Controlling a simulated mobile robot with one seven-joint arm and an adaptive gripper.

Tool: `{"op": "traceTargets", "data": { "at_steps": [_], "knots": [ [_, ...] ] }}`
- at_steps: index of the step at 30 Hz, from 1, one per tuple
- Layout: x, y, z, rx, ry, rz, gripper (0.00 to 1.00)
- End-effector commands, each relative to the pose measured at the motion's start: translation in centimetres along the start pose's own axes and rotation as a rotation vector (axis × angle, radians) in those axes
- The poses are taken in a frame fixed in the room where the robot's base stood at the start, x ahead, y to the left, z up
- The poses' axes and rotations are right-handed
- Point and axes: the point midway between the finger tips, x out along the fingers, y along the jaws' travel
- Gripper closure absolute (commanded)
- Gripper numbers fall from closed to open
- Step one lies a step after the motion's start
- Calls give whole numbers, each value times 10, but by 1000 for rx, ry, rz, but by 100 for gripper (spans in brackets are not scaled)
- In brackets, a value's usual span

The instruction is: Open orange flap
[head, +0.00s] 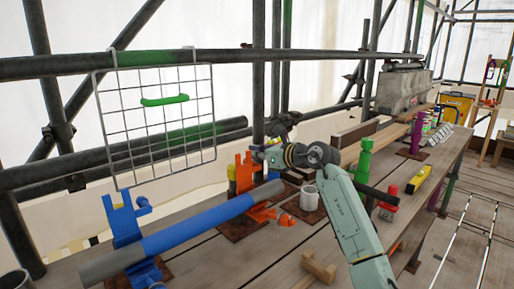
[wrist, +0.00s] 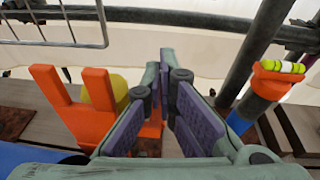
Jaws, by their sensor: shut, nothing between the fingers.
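An orange bracket (head: 243,172) with upright prongs stands on the plank bench behind the end of a blue and grey tube (head: 190,225). Its forked prongs (wrist: 75,110) show at the left in the wrist view. An orange part (head: 284,222) sticks out low on the near side of the tube; I cannot tell whether it is the flap. My gripper (head: 257,152) is just right of the prong tops and above the bench. In the wrist view my gripper (wrist: 166,68) is shut and empty, with more orange partly hidden behind its fingers.
A blue bracket (head: 125,222) carries the tube's left part. A wire grid (head: 155,125) hangs from a scaffold rail.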

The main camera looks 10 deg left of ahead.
Motion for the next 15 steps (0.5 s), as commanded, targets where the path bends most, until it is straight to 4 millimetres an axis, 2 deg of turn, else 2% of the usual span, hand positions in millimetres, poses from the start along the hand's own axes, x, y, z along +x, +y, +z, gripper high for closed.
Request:
{"op": "traceTargets", "data": {
  "at_steps": [15],
  "knots": [
    [7, -1, -2, 7, 90, 4, 100]
  ]
}}
